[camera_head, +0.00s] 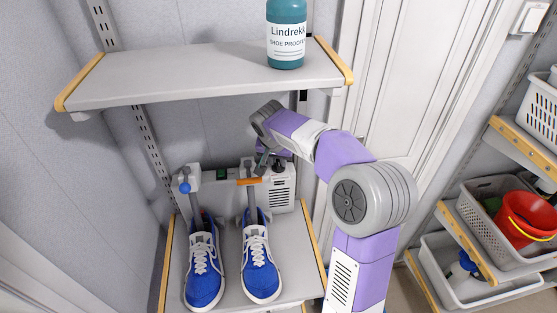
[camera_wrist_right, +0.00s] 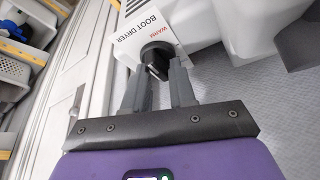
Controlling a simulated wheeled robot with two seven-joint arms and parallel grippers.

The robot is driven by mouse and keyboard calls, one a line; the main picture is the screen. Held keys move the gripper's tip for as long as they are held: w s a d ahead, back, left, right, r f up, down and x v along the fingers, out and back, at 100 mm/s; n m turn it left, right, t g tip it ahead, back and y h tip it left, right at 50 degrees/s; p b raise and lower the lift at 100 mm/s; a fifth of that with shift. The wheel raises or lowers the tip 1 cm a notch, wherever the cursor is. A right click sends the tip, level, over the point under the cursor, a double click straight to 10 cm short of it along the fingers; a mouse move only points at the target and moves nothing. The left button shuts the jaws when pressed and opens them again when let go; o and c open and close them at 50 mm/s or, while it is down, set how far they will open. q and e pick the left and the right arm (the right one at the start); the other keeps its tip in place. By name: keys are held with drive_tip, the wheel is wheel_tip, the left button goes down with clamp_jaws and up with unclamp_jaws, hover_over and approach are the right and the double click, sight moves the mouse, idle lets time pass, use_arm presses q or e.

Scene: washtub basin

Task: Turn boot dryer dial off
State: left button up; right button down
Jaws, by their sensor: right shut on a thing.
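The boot dryer (camera_head: 284,194) is a light grey unit at the back of the lower shelf, with vents and upright tubes. In the right wrist view its white housing (camera_wrist_right: 195,25) carries the words "BOOT DRYER" and "WARM". The black dial (camera_wrist_right: 156,56) sticks out beside that lettering. My right gripper (camera_wrist_right: 159,70) has its two fingers on either side of the dial and is shut on it. In the head view the right gripper (camera_head: 263,161) is at the top of the dryer, and the dial cannot be made out clearly there. My left gripper is not in view.
Two blue shoes (camera_head: 204,270) (camera_head: 260,268) stand on the lower shelf before the dryer. A white door (camera_head: 385,100) and a rack with baskets (camera_head: 480,232) and a red bucket (camera_head: 527,218) are to the right.

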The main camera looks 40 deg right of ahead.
drive_tip(key=shift+a+f, duration=0.1)
drive_tip(key=shift+a, duration=0.1)
idle(0.3)
drive_tip(key=c, duration=0.9)
unclamp_jaws()
drive_tip(key=p+v, duration=0.1)
drive_tip(key=v, duration=0.6)
drive_tip(key=shift+a+r, duration=0.1)
drive_tip(key=shift+r, duration=0.2)
drive_tip(key=shift+s, duration=0.1)
